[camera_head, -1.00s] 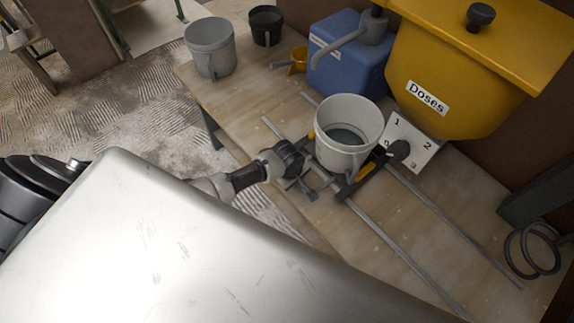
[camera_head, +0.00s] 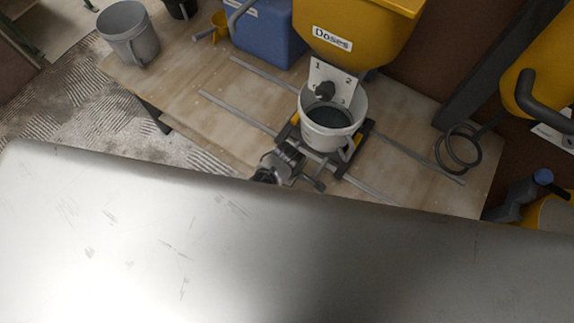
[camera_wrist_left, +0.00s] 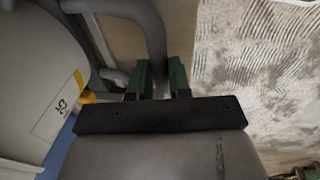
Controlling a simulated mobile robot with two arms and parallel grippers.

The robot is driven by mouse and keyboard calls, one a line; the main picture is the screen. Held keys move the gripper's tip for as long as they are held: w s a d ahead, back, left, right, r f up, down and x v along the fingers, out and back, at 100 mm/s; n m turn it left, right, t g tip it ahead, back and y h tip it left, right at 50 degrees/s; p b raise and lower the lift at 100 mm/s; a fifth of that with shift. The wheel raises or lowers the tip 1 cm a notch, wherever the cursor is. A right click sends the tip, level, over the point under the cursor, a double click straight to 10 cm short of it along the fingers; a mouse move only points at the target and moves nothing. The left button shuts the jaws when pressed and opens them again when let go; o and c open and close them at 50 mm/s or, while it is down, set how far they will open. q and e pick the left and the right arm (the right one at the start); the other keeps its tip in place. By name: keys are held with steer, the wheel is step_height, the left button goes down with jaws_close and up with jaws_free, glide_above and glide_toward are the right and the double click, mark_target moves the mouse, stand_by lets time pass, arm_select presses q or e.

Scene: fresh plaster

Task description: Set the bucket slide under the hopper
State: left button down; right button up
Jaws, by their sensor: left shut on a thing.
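The bucket slide (camera_head: 351,155) is a black frame with yellow marks on two metal rails (camera_head: 244,112) on the wooden table. A whitish bucket (camera_head: 334,142) stands upright on it, with dark contents. The yellow hopper (camera_head: 365,46), labelled "Doses", is above and behind; its numbered dial plate (camera_head: 341,82) overlaps the bucket's back rim in the head view. My left gripper (camera_head: 298,163) is at the slide's near-left side. In the left wrist view its green fingers (camera_wrist_left: 162,84) are shut on a grey bar, apparently the slide's handle. My right gripper is not in view.
A grey bucket (camera_head: 128,36), a yellow scoop (camera_head: 212,30) and a blue container (camera_head: 268,34) stand at the back left. A dark coiled hose (camera_head: 460,150) lies at the right. The rails are clear on both sides. The head view's lower part is blocked.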

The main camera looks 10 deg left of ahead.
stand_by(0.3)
arm_select(q)
steer(key=c, duration=1.1)
jaws_free()
steer(key=shift+c, duration=0.2)
steer(key=shift+o, duration=0.4)
step_height(320, 180, up, 11)
steer(key=s+p, duration=0.1)
steer(key=s, duration=0.1)
steer(key=shift+a+f+p, duration=0.2)
steer(key=shift+a+p, duration=0.1)
steer(key=shift+a, duration=0.15)
